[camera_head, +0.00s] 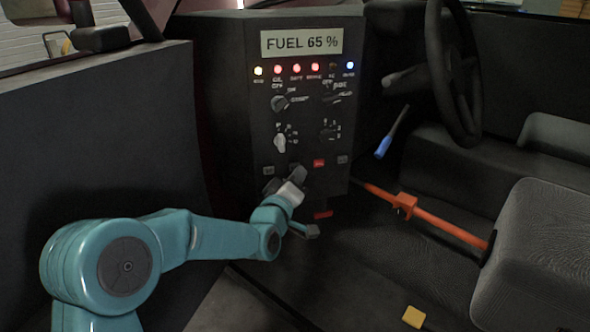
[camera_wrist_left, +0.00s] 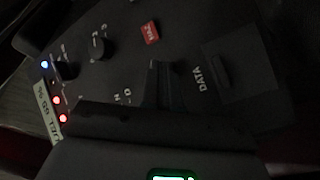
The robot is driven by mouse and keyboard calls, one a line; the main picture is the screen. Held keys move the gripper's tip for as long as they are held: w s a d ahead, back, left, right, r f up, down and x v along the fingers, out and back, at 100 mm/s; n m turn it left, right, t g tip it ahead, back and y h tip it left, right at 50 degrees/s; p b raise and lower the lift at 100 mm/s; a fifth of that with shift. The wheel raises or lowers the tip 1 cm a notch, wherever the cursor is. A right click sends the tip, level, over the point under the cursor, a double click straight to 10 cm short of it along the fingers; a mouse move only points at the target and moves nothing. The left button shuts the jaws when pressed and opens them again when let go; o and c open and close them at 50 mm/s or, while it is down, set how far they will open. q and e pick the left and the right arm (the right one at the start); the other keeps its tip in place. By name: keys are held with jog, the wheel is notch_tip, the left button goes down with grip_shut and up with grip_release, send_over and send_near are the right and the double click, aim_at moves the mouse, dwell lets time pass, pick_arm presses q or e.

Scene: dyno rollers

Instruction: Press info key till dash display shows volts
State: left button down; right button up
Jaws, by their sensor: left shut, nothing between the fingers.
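The dash display (camera_head: 301,42) at the top of the black console reads "FUEL 65 %". It also shows at a slant in the left wrist view (camera_wrist_left: 48,110). My left gripper (camera_head: 285,182) is shut and empty, at the row of keys low on the console face. In the left wrist view a dark key (camera_wrist_left: 222,70) has the label "DATA" beside it. I cannot tell whether my fingers touch a key. No key labelled "info" is readable. The gripper hides part of the key row in the head view. My right gripper is out of view.
Above the keys are knobs (camera_head: 280,141) and a row of lit lamps (camera_head: 297,69). A red key (camera_head: 319,163) is right of my gripper. An orange bar (camera_head: 435,223) crosses the floor. A steering wheel (camera_head: 450,75), a seat (camera_head: 535,260) and a yellow block (camera_head: 413,316) are to the right.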

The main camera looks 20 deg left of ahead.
pick_arm(q)
jog(key=shift+w+a, duration=0.2)
jog(key=shift+w, duration=0.15)
dwell(0.7)
dwell(0.4)
jog(key=shift+s+d+b, duration=0.45)
jog(key=shift+s+b, duration=0.2)
jog(key=s+d+b, duration=0.1)
jog(key=s, duration=0.1)
jog(key=s+d+b, duration=0.1)
jog(key=s+d, duration=0.1)
jog(key=shift+s, duration=0.1)
jog(key=shift+r, duration=0.15)
dwell(0.7)
